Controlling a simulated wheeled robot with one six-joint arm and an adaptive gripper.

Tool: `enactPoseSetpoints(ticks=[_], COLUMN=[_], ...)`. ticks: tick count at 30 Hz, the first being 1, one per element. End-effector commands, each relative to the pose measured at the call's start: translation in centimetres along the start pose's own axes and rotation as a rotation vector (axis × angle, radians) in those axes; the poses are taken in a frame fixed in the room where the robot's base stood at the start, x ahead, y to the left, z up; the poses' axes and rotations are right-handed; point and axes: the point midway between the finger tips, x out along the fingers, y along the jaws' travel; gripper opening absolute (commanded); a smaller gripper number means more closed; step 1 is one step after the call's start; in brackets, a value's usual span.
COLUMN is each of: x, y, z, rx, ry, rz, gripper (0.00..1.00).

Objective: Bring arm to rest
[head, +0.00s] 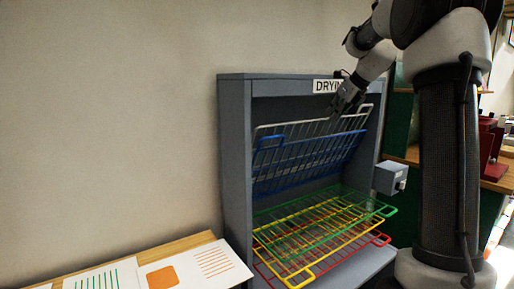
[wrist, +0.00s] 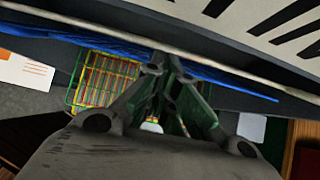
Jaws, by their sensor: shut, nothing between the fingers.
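My gripper (head: 344,103) is at the upper front of the grey drying cabinet, just below its partly covered "DRYI..." sign (head: 327,86). It is close to the raised white rack (head: 290,128); I cannot tell whether they touch. In the wrist view my gripper (wrist: 168,62) is shut with nothing between its fingers. My arm reaches in from the upper right of the head view. A blue rack (head: 300,160) is also tilted up, under the white one. Green (head: 385,210), yellow and red racks lie lower and nearly level.
The grey cabinet (head: 234,150) stands against the wall. A small grey box (head: 390,178) sits on its right side. A wooden table (head: 178,246) with printed sheets (head: 193,267) is at lower left. Green panels and a shelf with red items (head: 490,150) are at right.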

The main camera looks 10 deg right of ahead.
Motion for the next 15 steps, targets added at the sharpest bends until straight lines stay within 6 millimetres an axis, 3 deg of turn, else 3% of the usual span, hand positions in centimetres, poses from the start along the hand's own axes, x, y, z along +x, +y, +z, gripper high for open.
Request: enactPoseSetpoints(ticks=[4, 7, 11, 15], x=[0.0, 0.3, 1.9, 0.2], y=[0.0, -0.2, 0.6, 4.3], z=[0.0, -0.8, -6.3, -12.6], rx=[-0.127, -0.374, -0.814, -1.350], ry=[0.000, 0.022, 0.130, 0.218], rz=[0.000, -0.002, 0.065, 0.186], gripper=[0.00, 0.00, 0.00, 0.00])
